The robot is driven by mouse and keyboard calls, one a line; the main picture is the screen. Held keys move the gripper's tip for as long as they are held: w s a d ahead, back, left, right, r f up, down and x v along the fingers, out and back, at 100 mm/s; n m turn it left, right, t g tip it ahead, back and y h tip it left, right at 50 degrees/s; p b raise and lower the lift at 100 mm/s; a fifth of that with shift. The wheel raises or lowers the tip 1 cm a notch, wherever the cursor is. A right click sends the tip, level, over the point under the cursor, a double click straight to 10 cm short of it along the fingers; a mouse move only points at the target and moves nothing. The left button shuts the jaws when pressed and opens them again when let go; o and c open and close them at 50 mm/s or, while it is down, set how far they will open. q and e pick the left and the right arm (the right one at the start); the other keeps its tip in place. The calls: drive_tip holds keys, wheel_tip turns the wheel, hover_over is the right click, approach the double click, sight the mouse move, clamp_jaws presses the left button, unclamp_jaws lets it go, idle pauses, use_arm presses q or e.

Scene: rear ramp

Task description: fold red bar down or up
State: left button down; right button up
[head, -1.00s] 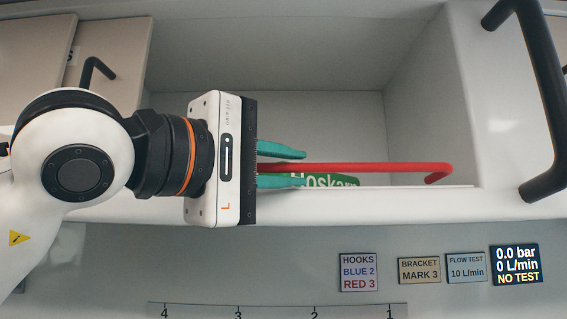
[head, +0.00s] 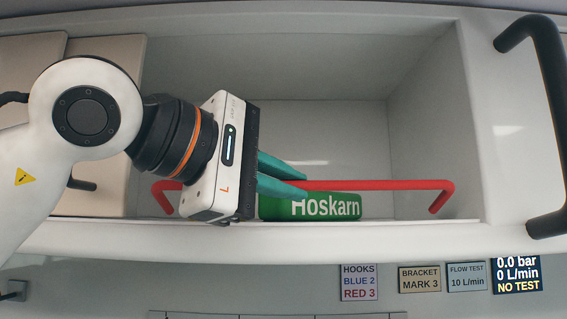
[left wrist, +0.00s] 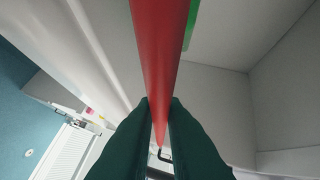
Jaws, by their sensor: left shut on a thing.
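The red bar (head: 385,185) spans the front of a recessed white compartment, with a bent leg at each end. It stands a little above the compartment's front sill (head: 390,224). My left gripper (head: 304,184) comes in from the left, tilted, with its teal fingers closed around the bar left of its right half. In the left wrist view the red bar (left wrist: 160,45) runs between the two dark fingertips (left wrist: 159,103). My gripper's body hides part of the bar in the head view. My right gripper is not in view.
A green Hoskarn box (head: 325,207) lies in the compartment behind the bar. A thick black handle (head: 545,120) stands at the right. Beige doors (head: 110,60) are at the left. Small signs (head: 358,282) sit below the sill. The compartment's upper space is clear.

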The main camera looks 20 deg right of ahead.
use_arm(q)
drive_tip(key=w+r+n+g+y+p, duration=0.1)
drive_tip(key=p, duration=0.2)
drive_tip(key=w+r+n+g+y+p, duration=0.1)
drive_tip(key=g+p, duration=0.1)
drive_tip(key=p, duration=0.2)
drive_tip(key=w+d+r+n+g+y+p, duration=0.1)
drive_tip(key=r+p, duration=0.1)
drive_tip(key=p, duration=0.2)
drive_tip(key=shift+w+r+n+g, duration=0.1)
drive_tip(key=shift+n+g, duration=0.2)
drive_tip(key=shift+n, duration=0.1)
drive_tip(key=shift+w+d+n+g+y+p, duration=0.15)
drive_tip(key=shift+w+n+g+y+p, duration=0.3)
drive_tip(key=shift+g+p, duration=0.2)
drive_tip(key=shift+w+d+n+g+y, duration=0.15)
drive_tip(key=shift+w+n+g+y, duration=0.15)
drive_tip(key=shift+w+g, duration=0.3)
drive_tip(key=shift+w+d+n+g+y, duration=0.15)
drive_tip(key=shift+w+n+g, duration=0.2)
drive_tip(key=shift+w+g, duration=0.15)
drive_tip(key=c, duration=1.8)
unclamp_jaws()
drive_tip(key=shift+o, duration=0.2)
drive_tip(key=shift+s, duration=0.1)
